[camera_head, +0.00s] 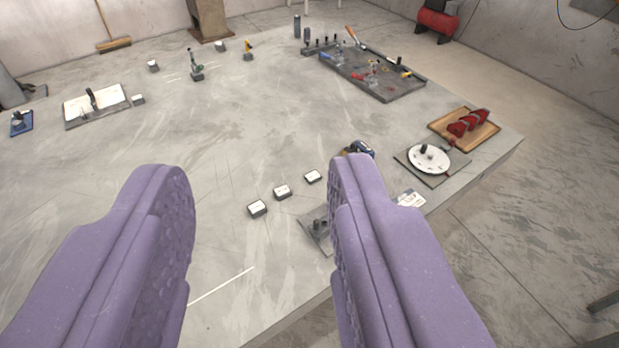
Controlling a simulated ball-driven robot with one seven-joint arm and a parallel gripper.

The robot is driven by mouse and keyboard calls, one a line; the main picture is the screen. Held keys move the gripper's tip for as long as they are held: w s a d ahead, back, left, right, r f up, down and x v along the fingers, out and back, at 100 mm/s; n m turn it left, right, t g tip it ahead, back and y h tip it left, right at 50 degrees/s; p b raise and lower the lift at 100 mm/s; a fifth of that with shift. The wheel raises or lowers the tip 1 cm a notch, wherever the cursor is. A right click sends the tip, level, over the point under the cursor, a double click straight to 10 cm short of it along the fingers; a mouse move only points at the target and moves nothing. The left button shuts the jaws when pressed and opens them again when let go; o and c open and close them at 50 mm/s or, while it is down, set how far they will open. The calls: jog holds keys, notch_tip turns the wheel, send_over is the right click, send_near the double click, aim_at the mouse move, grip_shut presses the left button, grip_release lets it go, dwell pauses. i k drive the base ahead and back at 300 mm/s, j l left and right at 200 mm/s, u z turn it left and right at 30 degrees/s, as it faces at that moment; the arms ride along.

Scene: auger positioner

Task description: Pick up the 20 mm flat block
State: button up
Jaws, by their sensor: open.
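Three small dark blocks with white tops lie in a slanting row on the grey table: a near block (257,208), a middle block (282,191) and a far block (313,176). Their markings are too small to read, so I cannot tell which one is the 20 mm flat block. My gripper (258,188) shows as two purple padded fingers, wide apart and empty. In the picture the row lies between the fingers, nearer the right one. The blocks appear beyond and below the fingers, apart from them.
A grey plate with a fixture (316,228) is partly hidden by the right finger. A round white dial (429,158), a wooden board with red parts (468,129) and a tool tray (375,88) stand right. The table edge runs along the lower right.

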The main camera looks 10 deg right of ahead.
aim_at(284, 192)
jog(key=i+l+u, duration=0.4)
jog(key=i+l, duration=0.25)
jog(key=i+l+u, duration=0.4)
jog(key=i+l, duration=0.15)
jog(key=l, duration=0.3)
jog(key=i+l+u, duration=0.2)
jog(key=l, duration=0.3)
jog(key=i, duration=0.05)
